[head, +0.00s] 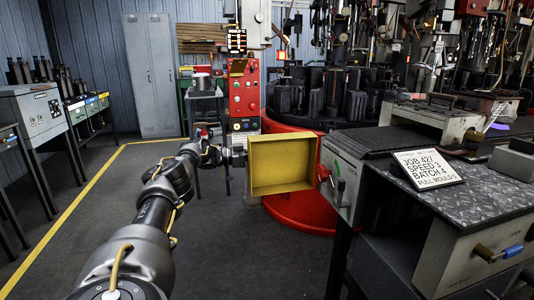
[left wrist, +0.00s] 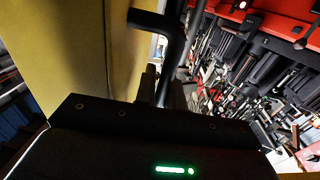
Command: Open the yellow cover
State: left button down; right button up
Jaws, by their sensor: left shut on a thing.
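The yellow cover (head: 283,165) is a shallow box standing in the middle of the head view, its hollow side facing me. My right gripper is not in view.
A metal bench (head: 450,185) stands at the right with a job sign (head: 428,167) on it. A red round machine base (head: 300,208) is behind the cover. A red button panel (head: 245,92) stands further back. The floor at left centre is clear.

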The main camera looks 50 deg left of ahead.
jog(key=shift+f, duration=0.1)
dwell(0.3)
pick_arm(q)
jog(key=c, duration=1.8)
grip_release()
jog(key=shift+o, duration=0.2)
